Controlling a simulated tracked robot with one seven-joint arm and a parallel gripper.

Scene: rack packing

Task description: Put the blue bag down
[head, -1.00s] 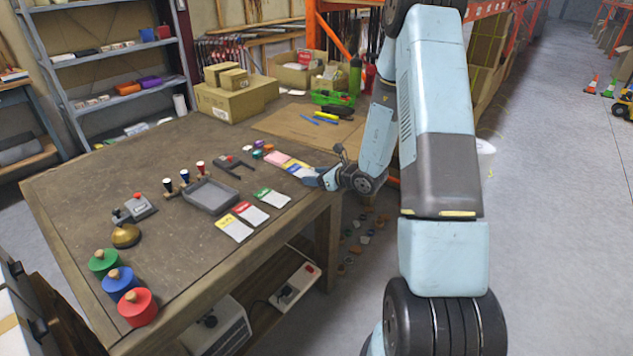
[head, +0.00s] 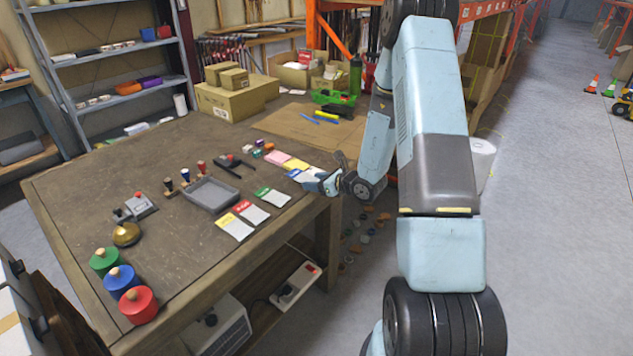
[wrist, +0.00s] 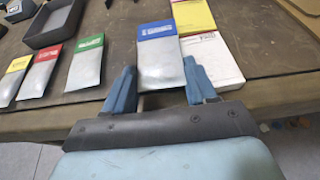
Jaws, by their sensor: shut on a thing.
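The blue bag (wrist: 160,62) is a flat silvery-grey pouch with a blue top band. My gripper (wrist: 160,88) has a finger against each side of it in the wrist view. In the head view, my gripper (head: 322,182) is over the table's right edge, with the blue bag (head: 300,176) at its tip. The bag is low over or touching the tabletop; I cannot tell which. It is right of the green-topped bag (wrist: 86,64), with a gap between. Red-topped (wrist: 40,74) and yellow-topped (wrist: 13,80) bags lie further left.
A grey tray (head: 210,195) sits left of the bags. The table's wooden edge (wrist: 258,98) runs under my gripper.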

